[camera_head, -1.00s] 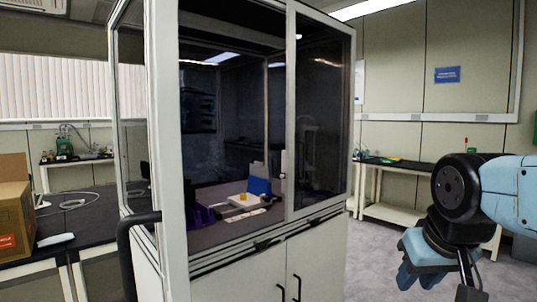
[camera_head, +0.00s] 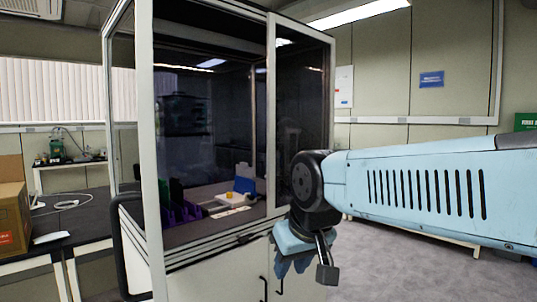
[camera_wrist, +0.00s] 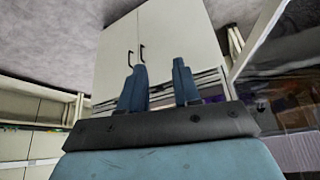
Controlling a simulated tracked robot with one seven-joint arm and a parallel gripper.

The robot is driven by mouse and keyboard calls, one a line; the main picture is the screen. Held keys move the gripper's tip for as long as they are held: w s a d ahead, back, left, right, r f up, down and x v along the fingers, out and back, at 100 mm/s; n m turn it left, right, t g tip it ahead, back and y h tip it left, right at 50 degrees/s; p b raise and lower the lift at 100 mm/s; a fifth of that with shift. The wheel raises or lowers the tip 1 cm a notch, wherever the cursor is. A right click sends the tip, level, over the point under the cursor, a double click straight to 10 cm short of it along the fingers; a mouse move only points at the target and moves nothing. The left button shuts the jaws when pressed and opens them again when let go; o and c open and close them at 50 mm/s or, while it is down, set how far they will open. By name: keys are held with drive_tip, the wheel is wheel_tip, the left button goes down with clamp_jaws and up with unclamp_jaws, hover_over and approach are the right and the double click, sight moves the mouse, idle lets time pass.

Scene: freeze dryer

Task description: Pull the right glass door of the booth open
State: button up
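The booth (camera_head: 153,160) is a tall white-framed glass cabinet at the left and centre of the head view. Its right glass door (camera_head: 302,90) is a dark pane in a white frame and looks closed. My arm hides its lower right part. My gripper (camera_head: 290,264) is low in front of the booth's right side, below the glass, with its blue fingers pointing down. In the wrist view my gripper (camera_wrist: 160,75) has its two fingers apart with nothing between them. The booth's white lower cupboard doors (camera_wrist: 165,40) and black handles lie beyond the fingers. Contact cannot be told.
Inside the booth are a blue item (camera_head: 244,178), a white tray and purple racks. A black curved bar (camera_head: 122,245) stands at the booth's left corner. A cardboard box (camera_head: 12,208) sits on the left bench. Open grey floor (camera_head: 400,270) lies to the right.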

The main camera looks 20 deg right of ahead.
drive_tip(key=shift+w, duration=0.1)
drive_tip(key=w+d+r+n+y, duration=0.15)
drive_tip(key=w+r, duration=0.25)
drive_tip(key=w, duration=0.5)
drive_tip(key=w+d+r+n+t+y, duration=0.1)
drive_tip(key=w+d+r+y, duration=0.15)
drive_tip(key=w, duration=0.75)
drive_tip(key=w+d+r+n+y, duration=0.1)
drive_tip(key=w+r+y, duration=0.25)
drive_tip(key=w, duration=0.55)
drive_tip(key=w+d+r+n+t+y, duration=0.1)
drive_tip(key=w+d+t, duration=0.2)
drive_tip(key=w+d, duration=0.55)
drive_tip(key=w+d+r+n+t, duration=0.1)
drive_tip(key=w+d+t, duration=0.3)
drive_tip(key=d, duration=0.7)
drive_tip(key=w+d+r+n+t+y, duration=0.1)
drive_tip(key=w+d+t, duration=0.1)
drive_tip(key=w+d, duration=0.65)
drive_tip(key=x, duration=1.2)
drive_tip(key=shift+w+d+f, duration=0.2)
drive_tip(key=shift+d+f, duration=0.1)
drive_tip(key=shift+f, duration=0.15)
clamp_jaws()
